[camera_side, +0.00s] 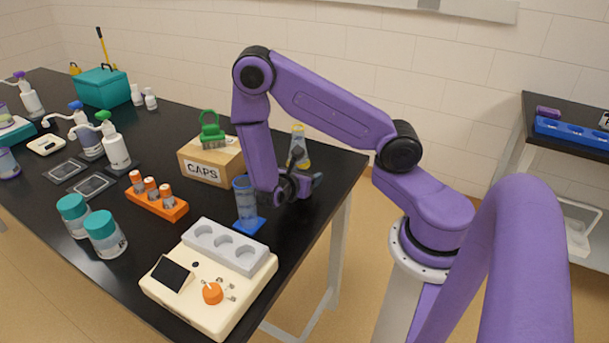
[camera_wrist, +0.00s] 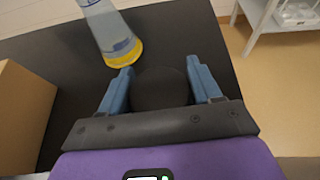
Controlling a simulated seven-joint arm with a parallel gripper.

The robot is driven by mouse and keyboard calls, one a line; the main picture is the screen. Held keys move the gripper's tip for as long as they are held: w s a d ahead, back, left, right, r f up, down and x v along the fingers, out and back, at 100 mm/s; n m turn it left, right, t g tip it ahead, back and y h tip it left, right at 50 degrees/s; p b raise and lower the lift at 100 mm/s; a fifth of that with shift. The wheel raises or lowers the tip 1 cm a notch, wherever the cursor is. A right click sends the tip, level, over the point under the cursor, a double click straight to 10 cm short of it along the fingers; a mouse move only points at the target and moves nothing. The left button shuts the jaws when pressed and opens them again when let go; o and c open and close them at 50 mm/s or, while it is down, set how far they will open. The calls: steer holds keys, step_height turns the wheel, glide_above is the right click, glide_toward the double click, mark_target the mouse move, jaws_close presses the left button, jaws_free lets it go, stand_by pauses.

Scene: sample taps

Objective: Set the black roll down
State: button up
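The black roll (camera_wrist: 162,88) is a dark, rounded shape between the two blue fingers of my gripper (camera_wrist: 160,72) in the wrist view. The fingers stand apart on either side of it and their tips appear to touch its sides. The roll is dark against the black table, so I cannot tell whether its underside touches the tabletop.
A clear bottle with a yellow base (camera_wrist: 122,52) stands just ahead of the fingers. The CAPS box (camera_side: 203,166) is to the left. A blue cylinder (camera_side: 245,198) on a blue base stands in front of my gripper. The black table (camera_side: 341,165) is bare to the right.

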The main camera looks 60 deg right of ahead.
steer(key=o, duration=0.4)
steer(key=shift+c, duration=0.2)
steer(key=shift+r, duration=0.1)
steer(key=v, duration=0.7)
steer(key=shift+a+r, duration=0.1)
steer(key=shift+a, duration=0.05)
steer(key=shift+s+a+r, duration=0.15)
steer(key=shift+a+r, duration=0.2)
steer(key=s+a+r+m+y, duration=0.3)
steer(key=s+a+r+y, duration=0.3)
steer(key=s, duration=0.3)
steer(key=s+a+r+m+g+y, duration=0.1)
steer(key=s+a+r+m+y, duration=0.2)
steer(key=s, duration=0.6)
step_height(320, 180, up, 3)
steer(key=a+y, duration=0.3)
steer(key=y, duration=0.1)
steer(key=shift+y, duration=0.4)
steer(key=shift+w+f, duration=0.1)
